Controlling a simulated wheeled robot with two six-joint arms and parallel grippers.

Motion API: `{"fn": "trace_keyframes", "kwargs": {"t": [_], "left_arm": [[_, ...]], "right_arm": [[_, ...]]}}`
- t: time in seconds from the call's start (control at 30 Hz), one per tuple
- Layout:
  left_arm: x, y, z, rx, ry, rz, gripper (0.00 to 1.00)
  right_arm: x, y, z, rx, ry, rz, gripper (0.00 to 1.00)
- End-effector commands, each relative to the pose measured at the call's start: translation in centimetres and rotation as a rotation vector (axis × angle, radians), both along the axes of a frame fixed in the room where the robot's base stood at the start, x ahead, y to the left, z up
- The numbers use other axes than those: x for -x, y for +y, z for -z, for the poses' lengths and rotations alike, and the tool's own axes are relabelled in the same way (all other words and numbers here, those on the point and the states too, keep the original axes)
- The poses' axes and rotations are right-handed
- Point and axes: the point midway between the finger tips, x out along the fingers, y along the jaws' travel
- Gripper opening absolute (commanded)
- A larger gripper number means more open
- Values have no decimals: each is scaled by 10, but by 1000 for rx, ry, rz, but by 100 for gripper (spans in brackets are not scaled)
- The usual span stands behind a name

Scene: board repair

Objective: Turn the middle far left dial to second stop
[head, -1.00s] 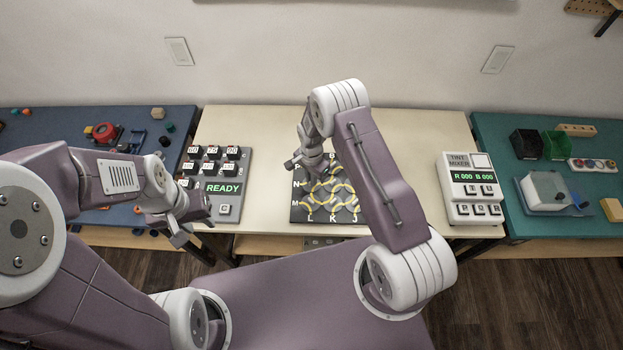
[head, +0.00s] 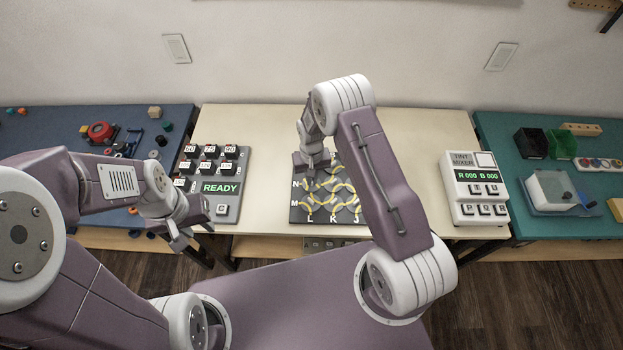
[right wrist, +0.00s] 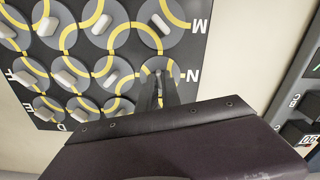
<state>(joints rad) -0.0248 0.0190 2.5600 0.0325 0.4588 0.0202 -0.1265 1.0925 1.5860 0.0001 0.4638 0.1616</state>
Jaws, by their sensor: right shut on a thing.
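The dark board (head: 298,217) on the pale table carries several round grey dials with yellow track lines and pale raised handles. Letters such as M, N, L and K run along its edges. My right gripper (head: 311,172) points down at the board's left side near N. In the right wrist view its fingers (right wrist: 160,76) are shut on the handle of the dial (right wrist: 158,68) beside N. The fingers hide most of that handle, so its angle is unclear. My left gripper (head: 180,238) hangs before the table's front left edge, away from the board; its jaws are unclear.
A grey button panel (head: 222,187) reading READY stands left of the board. A white tint mixer (head: 473,190) stands to the right. Blue (head: 60,125) and teal (head: 500,128) side tables hold small objects. The pale table behind the board is clear.

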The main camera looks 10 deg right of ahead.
Motion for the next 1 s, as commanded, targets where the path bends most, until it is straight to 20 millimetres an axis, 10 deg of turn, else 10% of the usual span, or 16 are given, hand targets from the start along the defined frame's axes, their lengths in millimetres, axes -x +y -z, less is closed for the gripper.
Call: {"fn": "trace_keyframes", "kwargs": {"t": [1.0], "left_arm": [[0, 0, 10, 0, 0, 0, 36]], "right_arm": [[-2, 0, -1, 1, -5, -554, 0]]}}
